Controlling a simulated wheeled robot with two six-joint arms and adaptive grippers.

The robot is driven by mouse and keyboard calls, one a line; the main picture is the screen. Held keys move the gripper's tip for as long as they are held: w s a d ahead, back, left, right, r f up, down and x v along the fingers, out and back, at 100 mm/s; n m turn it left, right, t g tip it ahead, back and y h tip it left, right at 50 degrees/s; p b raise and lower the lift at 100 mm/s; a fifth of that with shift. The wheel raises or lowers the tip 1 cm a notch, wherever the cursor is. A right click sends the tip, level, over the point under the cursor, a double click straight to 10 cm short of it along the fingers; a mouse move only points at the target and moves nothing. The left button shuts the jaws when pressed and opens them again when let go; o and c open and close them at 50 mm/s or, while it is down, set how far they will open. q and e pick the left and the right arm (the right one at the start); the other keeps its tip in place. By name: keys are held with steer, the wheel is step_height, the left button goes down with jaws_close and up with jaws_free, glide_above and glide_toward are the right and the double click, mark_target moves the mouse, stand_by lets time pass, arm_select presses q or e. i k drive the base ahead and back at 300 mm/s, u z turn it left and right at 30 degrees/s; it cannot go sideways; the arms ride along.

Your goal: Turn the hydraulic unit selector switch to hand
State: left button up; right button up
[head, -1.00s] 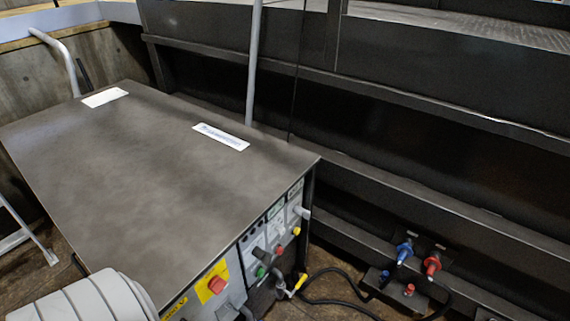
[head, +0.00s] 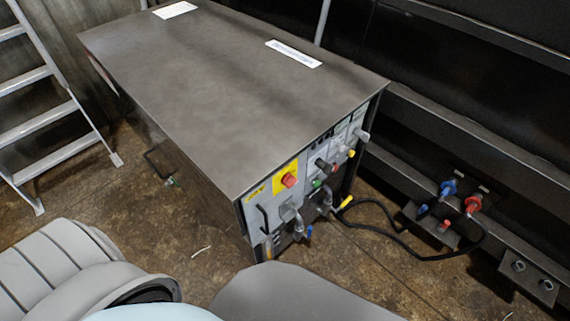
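The hydraulic unit (head: 220,85) is a dark metal cabinet with a flat top, standing in the middle of the head view. Its control panel (head: 306,180) is on the right-hand end face, seen at a steep angle. It carries a red emergency button on a yellow plate (head: 288,178), a green button (head: 317,183), a dark knob (head: 321,163), a red button (head: 337,167), a yellow piece (head: 350,153) and a grey protruding piece (head: 362,135). I cannot tell which is the selector switch or read its position. Neither gripper is in view.
A grey ladder (head: 58,110) stands at the left. Blue (head: 448,188) and red (head: 473,205) hose couplings and a black hose (head: 385,230) are at the right by the dark compactor wall. My grey body parts fill the bottom.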

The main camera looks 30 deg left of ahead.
mark_target(327, 169)
steer(key=u, duration=0.7)
steer(key=i, duration=0.6)
steer(key=z, duration=0.3)
